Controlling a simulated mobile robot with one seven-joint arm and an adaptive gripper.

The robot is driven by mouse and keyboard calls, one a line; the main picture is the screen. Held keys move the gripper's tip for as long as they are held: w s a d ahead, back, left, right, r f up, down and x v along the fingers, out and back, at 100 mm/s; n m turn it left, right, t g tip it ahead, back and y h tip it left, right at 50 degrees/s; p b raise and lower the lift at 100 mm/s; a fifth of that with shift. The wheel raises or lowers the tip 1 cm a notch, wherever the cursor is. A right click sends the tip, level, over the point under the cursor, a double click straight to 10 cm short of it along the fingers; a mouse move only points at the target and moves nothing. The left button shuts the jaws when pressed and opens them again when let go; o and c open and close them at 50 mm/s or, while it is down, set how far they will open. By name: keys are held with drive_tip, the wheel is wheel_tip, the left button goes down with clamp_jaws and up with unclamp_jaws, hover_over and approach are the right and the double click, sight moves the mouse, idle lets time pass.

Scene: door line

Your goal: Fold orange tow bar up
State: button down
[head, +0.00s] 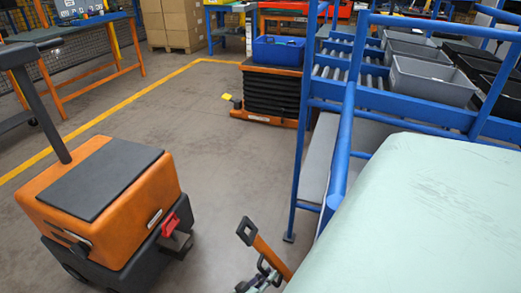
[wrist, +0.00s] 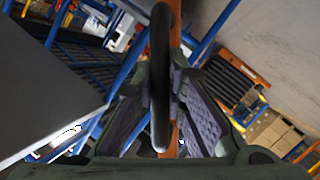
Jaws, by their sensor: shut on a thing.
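The orange tow bar (head: 272,256) shows at the bottom centre of the head view. My gripper (head: 264,276) also shows low in the head view, beside the bar.
An orange cart (head: 115,200) with a black top and a red catch stands at left. A blue roller rack (head: 345,110) with grey bins (head: 432,80) stands at right. A lift table (head: 270,92) carries a blue crate (head: 278,50). The floor between is clear.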

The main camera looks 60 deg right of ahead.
drive_tip(key=s+d+r+m+t+y+p, duration=0.2)
drive_tip(key=s+m+p, duration=0.3)
drive_tip(key=s+p, duration=0.3)
drive_tip(key=shift+s+d+r+t, duration=0.35)
drive_tip(key=shift+r+t, duration=0.05)
drive_tip(key=shift+r, duration=0.2)
drive_tip(key=shift+s, duration=0.15)
drive_tip(key=c, duration=1.8)
unclamp_jaws()
drive_tip(key=shift+f, duration=0.1)
drive_tip(key=shift+o, duration=1)
drive_tip(key=shift+a, duration=0.1)
